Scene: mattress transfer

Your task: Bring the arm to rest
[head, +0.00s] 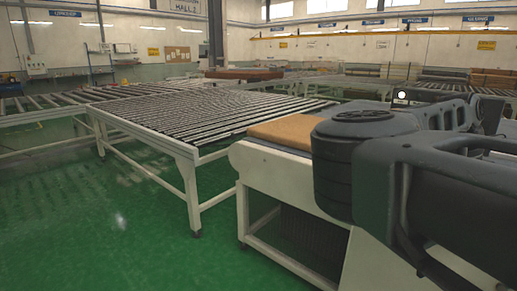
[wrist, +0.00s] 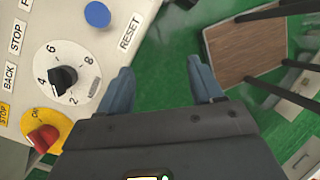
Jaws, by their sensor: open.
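My arm (head: 400,180) fills the right side of the head view, dark grey, reaching across a white-framed conveyor. My gripper (wrist: 161,80) shows in the wrist view with its two blue-grey fingers spread apart and nothing between them. Behind the gap I see green floor and the edge of a white control panel (wrist: 105,25). In the head view the gripper itself is hidden or out of frame.
The panel carries a black dial (wrist: 62,78), a blue button (wrist: 97,14) and a red knob on yellow (wrist: 43,138), left of the fingers. A roller table (head: 190,115) stands left of the conveyor (head: 290,158). Green floor (head: 100,220) is clear at front left.

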